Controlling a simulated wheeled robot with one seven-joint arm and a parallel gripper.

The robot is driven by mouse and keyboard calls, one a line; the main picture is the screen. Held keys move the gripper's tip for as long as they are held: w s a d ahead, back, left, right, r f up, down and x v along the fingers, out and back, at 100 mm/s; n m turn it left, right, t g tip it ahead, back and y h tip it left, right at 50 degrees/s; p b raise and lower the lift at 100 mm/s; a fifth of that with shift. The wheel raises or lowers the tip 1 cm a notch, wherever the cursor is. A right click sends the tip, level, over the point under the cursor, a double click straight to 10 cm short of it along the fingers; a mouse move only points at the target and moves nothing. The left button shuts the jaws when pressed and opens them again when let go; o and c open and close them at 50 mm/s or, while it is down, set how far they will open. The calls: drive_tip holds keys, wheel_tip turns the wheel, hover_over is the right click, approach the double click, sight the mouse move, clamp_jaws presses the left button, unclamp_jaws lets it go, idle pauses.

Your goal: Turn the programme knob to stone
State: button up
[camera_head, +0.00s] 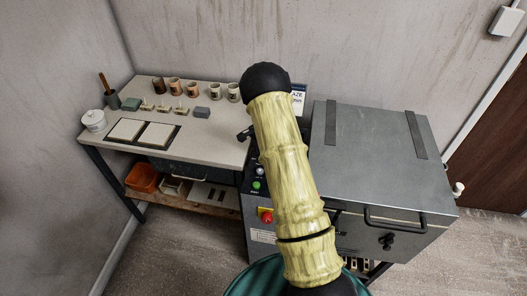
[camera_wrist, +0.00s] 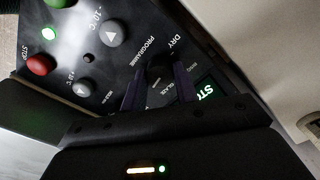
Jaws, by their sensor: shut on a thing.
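The dark programme knob (camera_wrist: 160,70) is on the black control panel (camera_wrist: 62,85) in the wrist view, beside the words PROGRAMME and DRY. My gripper (camera_wrist: 159,84) is shut on the knob, with one finger on each side. The knob's pointer cannot be made out. A small display (camera_wrist: 206,93) right of the knob shows green letters reading "STO", the rest hidden by my gripper. In the head view my arm covers the knob, and only a dark bit of my gripper (camera_head: 245,133) shows left of the arm.
The grey metal kiln (camera_head: 375,150) stands right of the panel. A worktable (camera_head: 215,138) with cups and tiles stands left.

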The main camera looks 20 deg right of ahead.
drive_tip(key=shift+m, duration=0.8)
drive_tip(key=shift+w, duration=0.1)
drive_tip(key=o, duration=1)
drive_tip(key=shift+c, duration=0.2)
drive_tip(key=shift+r, duration=0.15)
wheel_tip(320, 180, up, 17)
drive_tip(key=b, duration=0.1)
drive_tip(key=shift+r, duration=0.1)
